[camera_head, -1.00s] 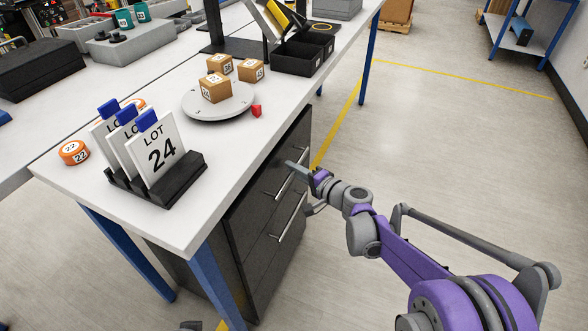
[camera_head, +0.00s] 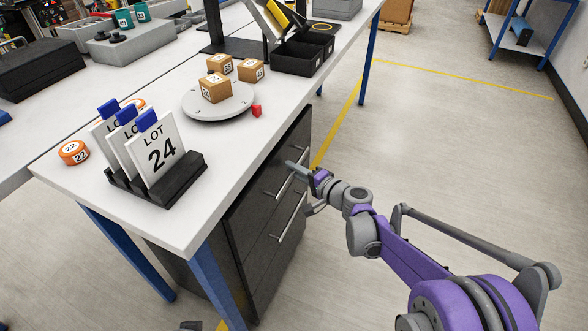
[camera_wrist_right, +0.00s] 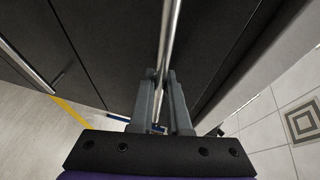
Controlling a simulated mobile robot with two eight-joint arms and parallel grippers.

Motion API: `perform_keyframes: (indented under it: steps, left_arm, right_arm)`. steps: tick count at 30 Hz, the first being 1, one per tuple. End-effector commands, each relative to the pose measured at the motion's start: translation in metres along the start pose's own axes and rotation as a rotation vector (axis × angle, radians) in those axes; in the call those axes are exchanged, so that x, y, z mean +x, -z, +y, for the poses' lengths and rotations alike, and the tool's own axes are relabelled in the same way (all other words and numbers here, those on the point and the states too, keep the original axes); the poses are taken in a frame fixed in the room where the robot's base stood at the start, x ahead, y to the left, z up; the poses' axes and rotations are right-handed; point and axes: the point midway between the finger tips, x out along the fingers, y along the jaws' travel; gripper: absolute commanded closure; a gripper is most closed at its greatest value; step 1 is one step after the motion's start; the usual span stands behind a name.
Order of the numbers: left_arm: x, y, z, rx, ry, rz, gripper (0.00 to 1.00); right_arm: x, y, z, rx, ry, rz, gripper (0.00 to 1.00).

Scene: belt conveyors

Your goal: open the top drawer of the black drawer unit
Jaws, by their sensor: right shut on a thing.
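The black drawer unit (camera_head: 238,240) stands under the white bench, its drawer fronts facing right. Its top drawer has a silver bar handle (camera_head: 279,187), and the front looks flush with the unit. My right gripper (camera_head: 298,170) is at the upper end of this handle and is shut on it. In the right wrist view the bar (camera_wrist_right: 170,40) runs down between the two grey fingers (camera_wrist_right: 162,100), which hide part of it. A lower drawer has a similar handle (camera_head: 288,221), apart from the gripper. My left gripper is not seen.
The bench top (camera_head: 120,205) overhangs the drawer unit, with a blue leg (camera_head: 213,285) at its near corner. The floor (camera_head: 440,150) to the right is clear.

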Motion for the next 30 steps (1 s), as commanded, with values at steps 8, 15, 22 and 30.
perform_keyframes:
  steps: [8, 15, 22, 30]
  left_arm:
    - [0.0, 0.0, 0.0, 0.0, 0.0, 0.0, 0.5]
    - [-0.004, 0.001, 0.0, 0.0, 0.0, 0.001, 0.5]
    - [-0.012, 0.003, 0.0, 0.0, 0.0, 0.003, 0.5]
    - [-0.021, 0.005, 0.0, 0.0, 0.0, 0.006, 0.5]
  right_arm:
    - [-0.001, 0.001, -0.001, 0.001, 0.001, 0.001, 1.0]
    - [-0.02, 0.009, 0.003, 0.001, 0.0, 0.004, 1.0]
    - [-0.076, 0.033, 0.015, 0.0, -0.001, 0.008, 1.0]
    - [-0.159, 0.068, 0.033, 0.0, -0.001, 0.009, 1.0]
